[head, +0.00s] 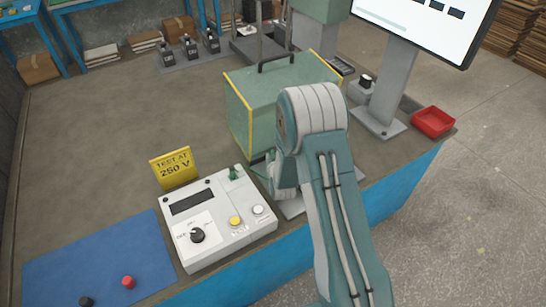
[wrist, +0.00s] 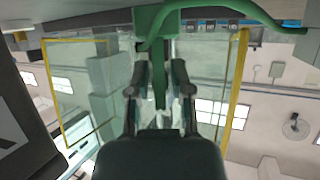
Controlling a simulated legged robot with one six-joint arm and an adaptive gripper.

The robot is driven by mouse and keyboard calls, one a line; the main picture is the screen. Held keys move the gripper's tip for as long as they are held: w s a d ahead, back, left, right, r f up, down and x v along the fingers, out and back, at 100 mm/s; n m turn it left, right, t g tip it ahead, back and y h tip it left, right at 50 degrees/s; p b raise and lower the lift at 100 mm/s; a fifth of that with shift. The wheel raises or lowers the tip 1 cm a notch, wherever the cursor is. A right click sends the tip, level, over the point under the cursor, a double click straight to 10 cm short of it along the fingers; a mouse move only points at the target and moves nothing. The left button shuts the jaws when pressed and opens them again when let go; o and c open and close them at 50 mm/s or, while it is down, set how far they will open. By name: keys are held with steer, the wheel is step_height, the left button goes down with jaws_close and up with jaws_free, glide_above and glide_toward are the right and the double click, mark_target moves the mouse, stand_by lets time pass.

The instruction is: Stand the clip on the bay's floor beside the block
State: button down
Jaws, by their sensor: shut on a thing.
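My gripper (wrist: 158,78) is in the middle of the wrist view, its two dark fingers shut on a green clip (wrist: 158,50). A thick green piece curves away from the clip to the right along the top of that view. In the head view my arm's end hangs before the right front of a green hooded bay (head: 243,110) with yellow edges, and the fingers and clip are hidden there. In the wrist view the bay's yellow-edged clear panels (wrist: 243,60) stand around the fingers. The bay's floor and the block cannot be made out with certainty.
A white tester (head: 215,225) with knob and buttons stands left of my arm, a yellow sign (head: 174,168) behind it. A blue mat (head: 95,265) lies at front left. A monitor stand (head: 388,95) and red tray (head: 433,121) are right.

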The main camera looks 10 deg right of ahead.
steer(key=shift+s+f, duration=0.1)
steer(key=shift+f, duration=0.15)
